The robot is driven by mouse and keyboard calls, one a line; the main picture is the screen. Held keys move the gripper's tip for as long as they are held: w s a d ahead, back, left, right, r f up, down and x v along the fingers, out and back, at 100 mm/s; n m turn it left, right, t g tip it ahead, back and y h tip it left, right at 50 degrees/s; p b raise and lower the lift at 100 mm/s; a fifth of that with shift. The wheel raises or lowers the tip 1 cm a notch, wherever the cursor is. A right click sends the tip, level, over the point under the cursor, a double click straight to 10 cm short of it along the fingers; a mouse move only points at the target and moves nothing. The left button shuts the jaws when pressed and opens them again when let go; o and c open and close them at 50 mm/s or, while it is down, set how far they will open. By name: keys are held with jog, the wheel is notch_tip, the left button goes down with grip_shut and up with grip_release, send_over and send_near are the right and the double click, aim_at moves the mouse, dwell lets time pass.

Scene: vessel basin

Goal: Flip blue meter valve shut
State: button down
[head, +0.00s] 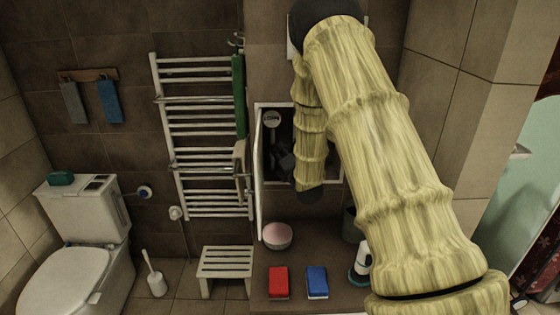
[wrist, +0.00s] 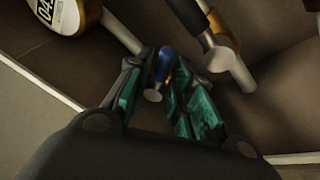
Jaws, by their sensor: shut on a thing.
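The blue meter valve handle (wrist: 165,62) shows in the wrist view as a small blue lever with a round metal end, between the teal-lined fingers of my gripper (wrist: 166,76). The fingers are closed on it. In the head view my gripper (head: 284,158) is a dark shape inside the open wall niche, and the blue handle cannot be made out there. A round meter with a white dial (head: 271,119) hangs at the niche's upper left; its brass-coloured rim and dial also show in the wrist view (wrist: 66,14).
A dark lever with a metal end (wrist: 217,52) and pale pipes lie close right of my fingers. The niche's white door (head: 257,175) stands open at left. Below are a pink-topped bowl (head: 277,236), a red sponge (head: 278,282) and a blue sponge (head: 317,281).

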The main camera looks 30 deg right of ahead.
jog(key=shift+d+f+m+t+b, duration=0.1)
jog(key=shift+f+m+t+b, duration=0.5)
jog(key=shift+b, duration=1.35)
jog(key=m+b, duration=0.2)
jog(key=b, duration=0.1)
jog(key=shift+f+m+h+b, duration=0.1)
jog(key=shift+m+h+b, duration=0.2)
jog(key=shift+h+b, duration=0.1)
jog(key=shift+m+b, duration=0.8)
jog(key=shift+b, duration=0.25)
jog(key=shift+m, duration=0.3)
jog(key=c, duration=1.5)
grip_release()
jog(key=shift+h, duration=0.4)
jog(key=v, duration=1.2)
jog(key=shift+d+f, duration=0.1)
jog(key=shift+f, duration=0.05)
